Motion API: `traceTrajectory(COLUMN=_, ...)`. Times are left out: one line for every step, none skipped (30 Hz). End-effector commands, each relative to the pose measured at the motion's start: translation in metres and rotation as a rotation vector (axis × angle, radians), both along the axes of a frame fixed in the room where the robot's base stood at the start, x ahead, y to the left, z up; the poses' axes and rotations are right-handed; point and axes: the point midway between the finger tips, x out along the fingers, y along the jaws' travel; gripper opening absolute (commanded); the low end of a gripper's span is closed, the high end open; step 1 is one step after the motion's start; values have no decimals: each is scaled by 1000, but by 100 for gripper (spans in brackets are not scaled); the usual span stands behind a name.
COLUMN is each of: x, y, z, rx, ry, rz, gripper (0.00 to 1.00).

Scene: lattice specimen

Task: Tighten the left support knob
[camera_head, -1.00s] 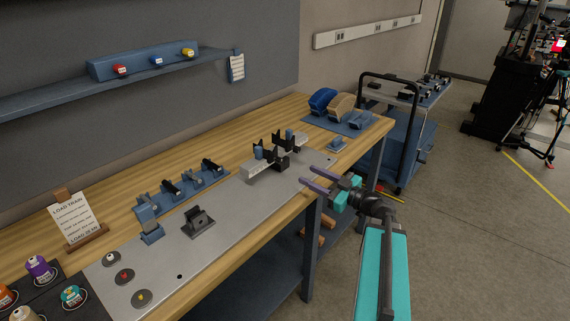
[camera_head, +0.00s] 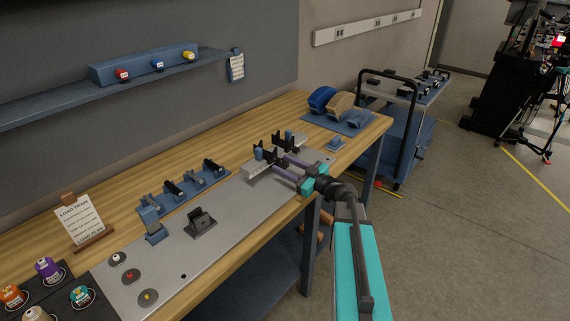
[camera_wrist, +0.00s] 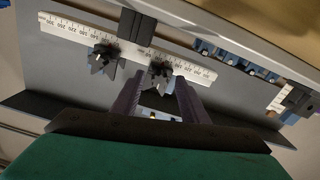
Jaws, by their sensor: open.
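A pale rail with a ruler scale (camera_head: 255,170) stands on the grey bench plate and carries two black supports. The left support (camera_head: 263,153) and the right support (camera_head: 283,141) show black upright prongs. In the wrist view the rail (camera_wrist: 75,33) runs across the top, with a dark star-shaped knob (camera_wrist: 160,72) near my fingers and another dark knob (camera_wrist: 104,57) to its left. The nearer knob appears to belong to the left support. My gripper (camera_head: 282,165) is open, its purple fingers reaching toward the rail. In the wrist view my gripper (camera_wrist: 158,86) has the nearer knob just beyond its fingertips; contact cannot be told.
Blue holders (camera_head: 195,180) stand behind the plate, with a dark bracket (camera_head: 200,221) on it. Blue and tan rounded parts (camera_head: 335,103) sit on a mat at the far right end. A sign (camera_head: 80,219) and several coloured weights (camera_head: 47,268) are at the left.

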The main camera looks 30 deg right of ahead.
Motion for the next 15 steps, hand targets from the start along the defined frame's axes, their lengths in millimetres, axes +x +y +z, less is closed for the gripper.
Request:
traceTrajectory(x=2, y=1, z=0, rx=0, ry=0, rz=0, gripper=40)
traceTrajectory(x=2, y=1, z=0, rx=0, ry=0, rz=0, gripper=40)
traceTrajectory(x=2, y=1, z=0, rx=0, ry=0, rz=0, gripper=40)
traceTrajectory(x=2, y=1, z=0, rx=0, ry=0, rz=0, gripper=40)
traceTrajectory(x=2, y=1, z=0, rx=0, ry=0, rz=0, gripper=40)
traceTrajectory(x=2, y=1, z=0, rx=0, ry=0, rz=0, gripper=40)
traceTrajectory(x=2, y=1, z=0, rx=0, ry=0, rz=0, gripper=40)
traceTrajectory(x=2, y=1, z=0, rx=0, ry=0, rz=0, gripper=40)
traceTrajectory(x=2, y=1, z=0, rx=0, ry=0, rz=0, gripper=40)
traceTrajectory(x=2, y=1, z=0, rx=0, ry=0, rz=0, gripper=38)
traceTrajectory(x=2, y=1, z=0, rx=0, ry=0, rz=0, gripper=33)
traceTrajectory(x=2, y=1, z=0, rx=0, ry=-1, rz=0, gripper=27)
traceTrajectory(x=2, y=1, z=0, rx=0, ry=-1, rz=0, gripper=22)
traceTrajectory(x=2, y=1, z=0, rx=0, ry=-1, rz=0, gripper=17)
traceTrajectory(x=2, y=1, z=0, rx=0, ry=-1, rz=0, gripper=10)
